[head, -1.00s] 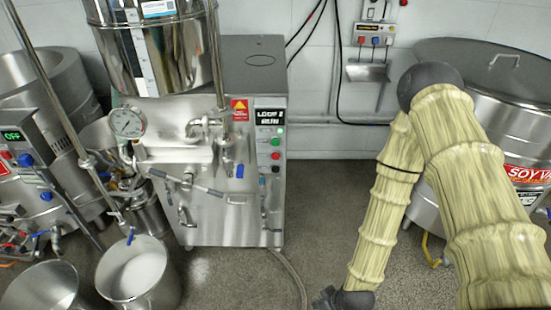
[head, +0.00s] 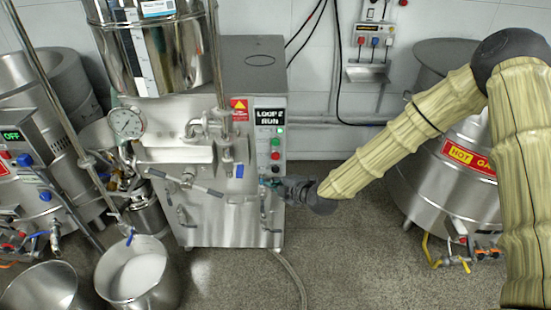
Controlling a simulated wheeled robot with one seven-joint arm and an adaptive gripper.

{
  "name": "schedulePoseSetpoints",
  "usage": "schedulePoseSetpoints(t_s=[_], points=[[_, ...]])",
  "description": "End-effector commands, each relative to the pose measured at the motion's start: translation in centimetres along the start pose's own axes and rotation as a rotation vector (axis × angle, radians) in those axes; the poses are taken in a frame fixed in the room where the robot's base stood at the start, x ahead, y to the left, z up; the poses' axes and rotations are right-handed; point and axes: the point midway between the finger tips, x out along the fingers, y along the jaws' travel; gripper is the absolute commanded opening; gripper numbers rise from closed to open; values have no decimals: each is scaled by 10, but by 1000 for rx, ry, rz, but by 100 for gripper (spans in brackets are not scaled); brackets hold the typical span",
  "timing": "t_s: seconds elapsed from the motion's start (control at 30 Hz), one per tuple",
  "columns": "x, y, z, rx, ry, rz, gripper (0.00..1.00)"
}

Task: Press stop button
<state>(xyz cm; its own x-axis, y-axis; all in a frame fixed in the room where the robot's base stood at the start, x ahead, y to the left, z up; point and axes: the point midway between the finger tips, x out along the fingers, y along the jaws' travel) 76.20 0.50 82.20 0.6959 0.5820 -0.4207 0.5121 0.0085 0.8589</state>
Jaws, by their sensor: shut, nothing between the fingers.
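The steel mill cabinet (head: 215,222) stands left of centre with a narrow control panel on its front right edge. Its display (head: 269,117) reads "LOOP 2 RUN". Below the display are a green button (head: 276,142), a red button (head: 275,155), which looks like the stop button, and a dark button (head: 275,168). My gripper (head: 268,183) is shut and empty. It reaches in from the right and its tips appear just below the button column. I cannot tell whether they touch the panel. The red button is not covered.
A lever handle (head: 205,190) sticks out on the mill's front, left of my gripper. A bucket of white liquid (head: 140,272) stands at lower left. A large steel vat (head: 440,180) stands behind my arm. The floor (head: 350,235) between mill and vat is clear.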

Motion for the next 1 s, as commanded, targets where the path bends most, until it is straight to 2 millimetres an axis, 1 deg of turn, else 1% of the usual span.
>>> schedulePoseSetpoints(t_s=[0.07,0.47,0.67,1.0], points=[[1,2,0,-8,1,5,0],[3,3,2,-7,1,4,0],[15,11,10,-6,0,4,0],[41,30,29,-6,1,4,0]])
